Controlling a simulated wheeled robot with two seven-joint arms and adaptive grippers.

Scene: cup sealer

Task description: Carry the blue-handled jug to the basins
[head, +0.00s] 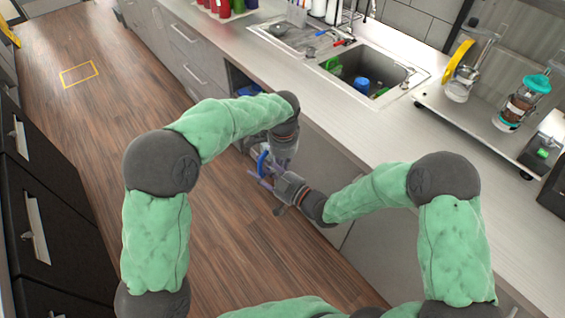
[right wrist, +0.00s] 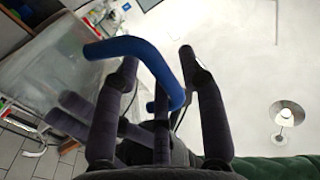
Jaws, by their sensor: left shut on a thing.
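The blue handle of the jug (head: 262,163) shows low in front of the cabinets, between my grippers, in the head view. In the right wrist view the blue handle (right wrist: 125,46) curves across, and a clear body (right wrist: 85,75) lies to its left. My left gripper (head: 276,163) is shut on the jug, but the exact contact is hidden. My right gripper (head: 262,181) is at the handle; in the right wrist view its fingers (right wrist: 160,62) are spread, with the handle passing near and between them. The sink basin (head: 365,75) is in the counter, above and right of the jug.
The basin holds green and blue items (head: 362,86). A drainboard (head: 297,35) with utensils adjoins it. A raised shelf (head: 455,110) with dispensers stands at the right of the counter. Cabinet fronts (head: 315,160) are close beside my grippers. The wooden floor (head: 90,120) at left is clear.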

